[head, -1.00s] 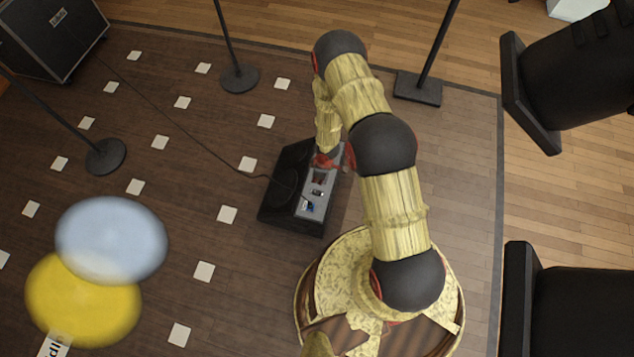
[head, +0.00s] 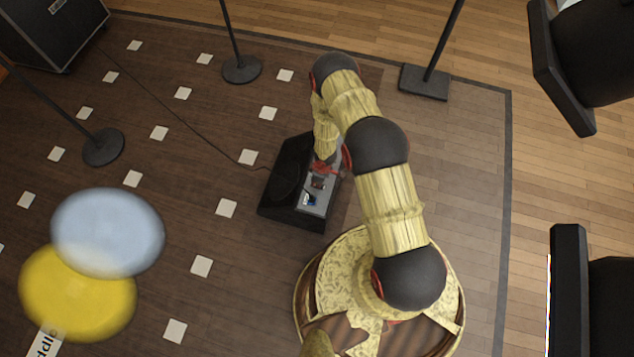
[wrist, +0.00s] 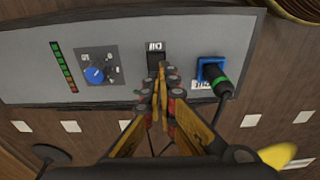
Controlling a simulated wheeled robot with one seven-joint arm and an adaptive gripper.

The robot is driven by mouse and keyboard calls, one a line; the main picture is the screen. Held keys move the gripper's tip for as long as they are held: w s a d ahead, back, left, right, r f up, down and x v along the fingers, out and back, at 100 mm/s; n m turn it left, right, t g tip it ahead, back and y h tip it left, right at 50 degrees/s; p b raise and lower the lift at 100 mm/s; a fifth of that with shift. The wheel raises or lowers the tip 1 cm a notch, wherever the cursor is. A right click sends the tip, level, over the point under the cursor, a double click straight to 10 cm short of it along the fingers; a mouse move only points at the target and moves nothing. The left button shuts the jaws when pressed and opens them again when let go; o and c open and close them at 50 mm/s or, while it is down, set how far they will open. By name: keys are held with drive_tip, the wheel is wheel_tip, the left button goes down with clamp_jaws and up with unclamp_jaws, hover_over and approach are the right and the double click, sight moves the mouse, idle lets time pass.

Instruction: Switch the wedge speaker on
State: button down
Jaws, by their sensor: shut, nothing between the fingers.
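The wedge speaker (head: 285,178) is a black box on the dark floor in the head view, below my arm. Its grey control panel (wrist: 120,70) fills the upper wrist view. The panel bears a black rocker switch (wrist: 156,52) under a small label, a blue knob (wrist: 95,74), a strip of coloured level lights (wrist: 63,66) and a blue socket (wrist: 211,70) with a plug in it. My gripper (wrist: 160,72) is shut and empty, its fingertips just below the switch in the picture. I cannot tell whether they touch it. In the head view my gripper (head: 322,168) is over the panel.
A cable runs from the speaker to an amplifier (head: 50,30) at top left. Microphone stand bases (head: 242,69) (head: 103,147) (head: 424,82) stand around. Dark chairs (head: 590,60) are at right. Blurred blue and yellow discs (head: 105,232) (head: 75,295) show at lower left.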

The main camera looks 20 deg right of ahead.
drive_tip(key=shift+w+f+g+h+p, duration=0.2)
drive_tip(key=shift+f+g+h+p, duration=0.15)
drive_tip(key=shift+h+p, duration=0.2)
drive_tip(key=shift+s+a+f+g+h, duration=0.1)
drive_tip(key=shift+a+f+g+h, duration=0.05)
drive_tip(key=shift+a+g+h, duration=0.15)
drive_tip(key=shift+s+d, duration=0.1)
drive_tip(key=shift+d, duration=0.1)
drive_tip(key=shift+s+d, duration=0.5)
drive_tip(key=shift+d, duration=0.05)
drive_tip(key=shift+r, duration=0.2)
wheel_tip(320, 180, up, 14)
drive_tip(key=p, duration=0.6)
drive_tip(key=shift+w+a, duration=0.4)
drive_tip(key=shift+w, duration=0.05)
